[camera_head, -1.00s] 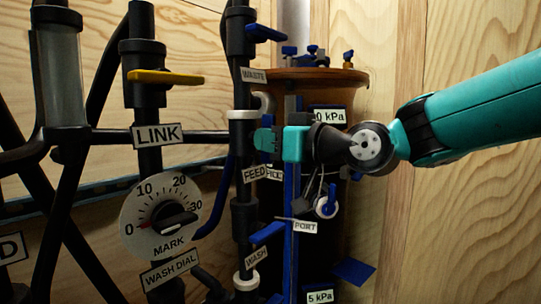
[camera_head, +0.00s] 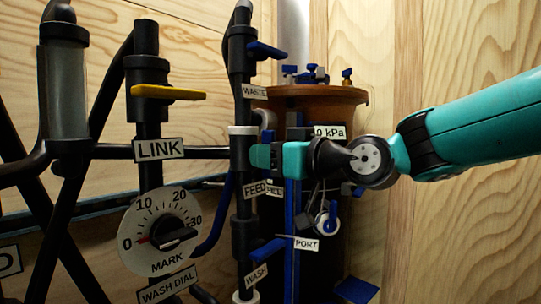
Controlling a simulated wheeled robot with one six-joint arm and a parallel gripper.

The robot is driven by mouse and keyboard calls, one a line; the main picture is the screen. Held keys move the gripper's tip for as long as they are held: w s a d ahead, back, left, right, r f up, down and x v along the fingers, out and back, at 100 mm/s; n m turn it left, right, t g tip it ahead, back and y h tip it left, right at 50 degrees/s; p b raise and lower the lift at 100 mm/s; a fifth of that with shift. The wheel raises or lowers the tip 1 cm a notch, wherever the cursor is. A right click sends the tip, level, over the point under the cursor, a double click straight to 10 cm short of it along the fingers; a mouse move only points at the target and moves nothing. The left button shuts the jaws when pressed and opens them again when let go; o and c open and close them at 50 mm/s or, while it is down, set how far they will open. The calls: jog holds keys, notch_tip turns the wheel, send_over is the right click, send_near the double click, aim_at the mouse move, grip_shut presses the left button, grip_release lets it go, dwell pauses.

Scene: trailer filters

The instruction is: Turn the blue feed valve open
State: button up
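The FEED label (camera_head: 256,188) hangs on the black vertical pipe in the middle of the camera_head view. My gripper (camera_head: 262,157) is just above this label, at the right side of the pipe, pointing left. It covers the spot where the blue feed valve's handle sits. Only a small blue part (camera_head: 267,136) shows above the fingers, and I cannot tell if it belongs to that valve. The fingers are seen side-on, so their opening and any contact with the handle cannot be made out.
The blue WASTE handle (camera_head: 267,51) is above my gripper and the blue WASH handle (camera_head: 267,250) below. Left are the yellow LINK handle (camera_head: 168,92) and wash dial (camera_head: 160,232). The brown vessel (camera_head: 325,100) stands close behind my gripper.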

jog(key=shift+d, duration=0.1)
jog(key=v, duration=1.7)
jog(key=shift+s, duration=0.2)
jog(key=shift+d+f, duration=0.1)
jog(key=s+a+f+m+g+h, duration=0.1)
jog(key=s+a+f+g+h, duration=0.1)
jog(key=s+f+g, duration=0.3)
jog(key=s+a+f+g+h, duration=0.1)
jog(key=s+a+f+h, duration=0.1)
jog(key=f, duration=0.6)
jog(key=s+d+f+m+g+h+p, duration=0.1)
jog(key=s+d+f+g+h, duration=0.2)
jog(key=s+f, duration=0.15)
jog(key=s+d+f+m+g+h, duration=0.2)
jog(key=s+f+h, duration=0.1)
jog(key=s, duration=0.3)
notch_tip(320, 180, up, 33)
jog(key=p, duration=3.3)
jog(key=shift+w+r, duration=0.2)
